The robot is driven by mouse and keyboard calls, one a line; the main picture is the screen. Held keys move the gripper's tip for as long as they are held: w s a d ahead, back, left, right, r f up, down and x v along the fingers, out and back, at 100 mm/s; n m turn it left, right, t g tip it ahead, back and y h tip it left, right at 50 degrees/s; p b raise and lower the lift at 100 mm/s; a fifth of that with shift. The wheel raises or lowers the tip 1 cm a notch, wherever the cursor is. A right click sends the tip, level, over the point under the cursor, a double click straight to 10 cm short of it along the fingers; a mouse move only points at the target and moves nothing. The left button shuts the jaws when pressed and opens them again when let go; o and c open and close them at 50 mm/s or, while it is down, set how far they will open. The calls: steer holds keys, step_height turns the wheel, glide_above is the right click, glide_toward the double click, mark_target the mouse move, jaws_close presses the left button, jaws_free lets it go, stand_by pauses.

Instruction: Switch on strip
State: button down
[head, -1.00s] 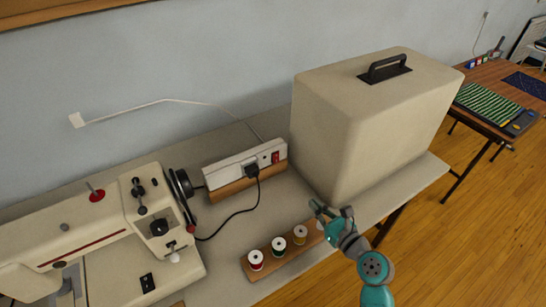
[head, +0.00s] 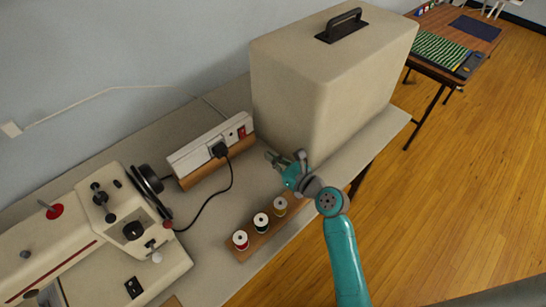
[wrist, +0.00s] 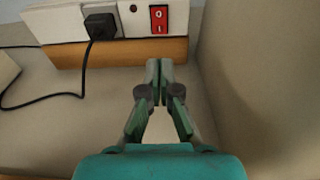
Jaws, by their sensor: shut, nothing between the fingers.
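A white power strip (head: 196,151) lies on a wooden block against the wall side of the table. Its red rocker switch (head: 241,132) is at the right end and also shows in the wrist view (wrist: 159,19), marked O above and I below. A black plug (head: 219,149) with a cord sits in the strip's socket. My gripper (head: 270,156) is shut and empty, in front of the strip and apart from it in the head view. In the wrist view its fingertips (wrist: 160,66) point toward the strip, below the switch.
A large beige case (head: 310,90) stands close on the right of the strip. A sewing machine (head: 110,230) is at the left. A wooden rack with thread spools (head: 261,222) lies in front. The black cord (head: 228,195) loops across the table.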

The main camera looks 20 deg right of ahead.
mark_target(245, 137)
steer(key=x, duration=1)
steer(key=shift+w+a, duration=0.1)
steer(key=shift+w, duration=0.25)
steer(key=shift+w+f, duration=0.1)
steer(key=shift+w, duration=0.1)
